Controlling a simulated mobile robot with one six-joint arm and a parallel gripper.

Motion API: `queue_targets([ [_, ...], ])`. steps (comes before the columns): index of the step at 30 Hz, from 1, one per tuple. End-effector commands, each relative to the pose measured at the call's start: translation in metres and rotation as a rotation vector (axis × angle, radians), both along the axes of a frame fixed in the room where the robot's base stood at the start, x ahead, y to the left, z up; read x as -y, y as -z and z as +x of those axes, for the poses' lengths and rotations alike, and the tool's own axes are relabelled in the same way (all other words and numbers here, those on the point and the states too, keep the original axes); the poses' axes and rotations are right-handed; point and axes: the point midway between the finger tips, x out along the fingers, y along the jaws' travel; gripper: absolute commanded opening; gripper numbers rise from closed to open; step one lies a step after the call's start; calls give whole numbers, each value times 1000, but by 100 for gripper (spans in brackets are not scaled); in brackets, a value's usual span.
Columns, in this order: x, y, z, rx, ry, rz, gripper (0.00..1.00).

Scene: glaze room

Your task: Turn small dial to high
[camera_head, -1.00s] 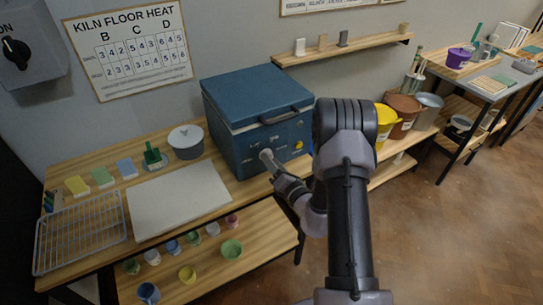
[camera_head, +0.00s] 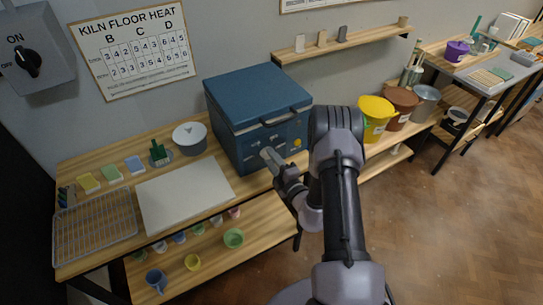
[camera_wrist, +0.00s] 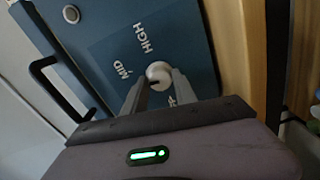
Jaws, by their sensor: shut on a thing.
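The blue kiln box (camera_head: 235,130) with a front handle stands on the wooden table. In the wrist view its panel (camera_wrist: 185,45) shows the small round grey dial (camera_wrist: 158,72), with the words MID and HIGH beside it and another label partly hidden by a finger. My gripper (camera_wrist: 156,84) is shut on the dial, one finger on each side. The dial's pointer direction cannot be told. In the head view my gripper (camera_head: 268,154) is at the kiln's front and hides the dial. A yellow round part (camera_head: 297,143) shows to its right on the same front.
A yellow bucket (camera_head: 375,112) is to the right. Cups stand on the lower shelf. A wall switch box (camera_head: 50,75) hangs at upper left. Floor at right is clear.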

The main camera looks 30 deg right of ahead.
Motion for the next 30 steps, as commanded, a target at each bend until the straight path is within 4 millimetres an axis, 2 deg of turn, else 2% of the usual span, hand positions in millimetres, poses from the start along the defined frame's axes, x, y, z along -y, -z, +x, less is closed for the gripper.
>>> queue_targets([
  [30, 0, -1, 0, -32, 0, 956, 0],
])
